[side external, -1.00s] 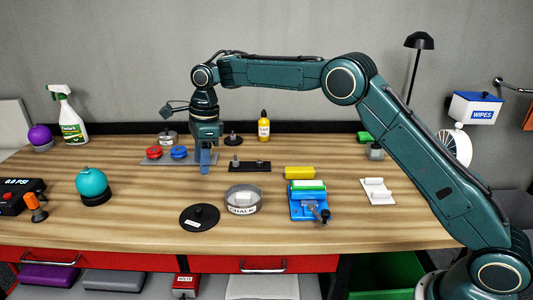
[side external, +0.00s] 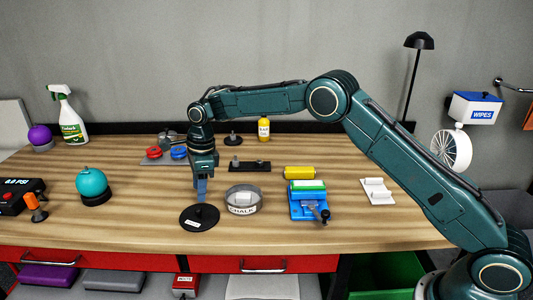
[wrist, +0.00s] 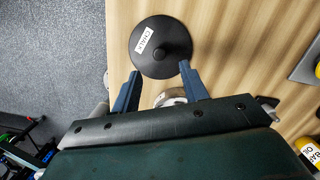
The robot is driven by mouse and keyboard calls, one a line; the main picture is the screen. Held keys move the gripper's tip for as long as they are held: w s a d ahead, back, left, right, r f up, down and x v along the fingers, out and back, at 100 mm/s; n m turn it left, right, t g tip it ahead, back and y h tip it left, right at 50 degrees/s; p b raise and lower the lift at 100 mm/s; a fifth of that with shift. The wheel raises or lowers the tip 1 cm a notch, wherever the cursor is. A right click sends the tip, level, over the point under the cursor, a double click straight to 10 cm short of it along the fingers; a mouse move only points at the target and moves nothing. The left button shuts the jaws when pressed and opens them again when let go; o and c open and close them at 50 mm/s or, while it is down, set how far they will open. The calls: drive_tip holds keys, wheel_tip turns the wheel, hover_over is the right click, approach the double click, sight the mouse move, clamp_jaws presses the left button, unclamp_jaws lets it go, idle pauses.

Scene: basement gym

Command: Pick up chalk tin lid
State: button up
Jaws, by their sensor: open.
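The chalk tin lid (side external: 192,222) is a flat black disc with a central knob and a small white label. It lies on the wooden bench, left of the open round chalk tin (side external: 232,208). My gripper (side external: 201,192) is above the lid's far edge, pointing down. In the wrist view the lid (wrist: 147,52) lies just beyond my open, empty fingers (wrist: 157,77), its knob facing up. Part of the tin (wrist: 170,97) shows between the fingers, mostly hidden by the gripper body.
A teal ball (side external: 92,184) on a black base is to the left. The bench's front edge (side external: 200,250) is close to the lid.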

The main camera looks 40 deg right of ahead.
sight(198, 208)
drive_tip(key=shift+a+f, duration=0.1)
drive_tip(key=shift+f, duration=0.5)
drive_tip(key=shift+w+a+f, duration=0.1)
drive_tip(key=shift+a+f, duration=0.15)
drive_tip(key=shift+f, duration=1.05)
drive_tip(key=shift+w+a+f, duration=0.1)
drive_tip(key=shift+a+f, duration=0.1)
drive_tip(key=shift+f, duration=1.05)
drive_tip(key=shift+c, duration=0.2)
clamp_jaws()
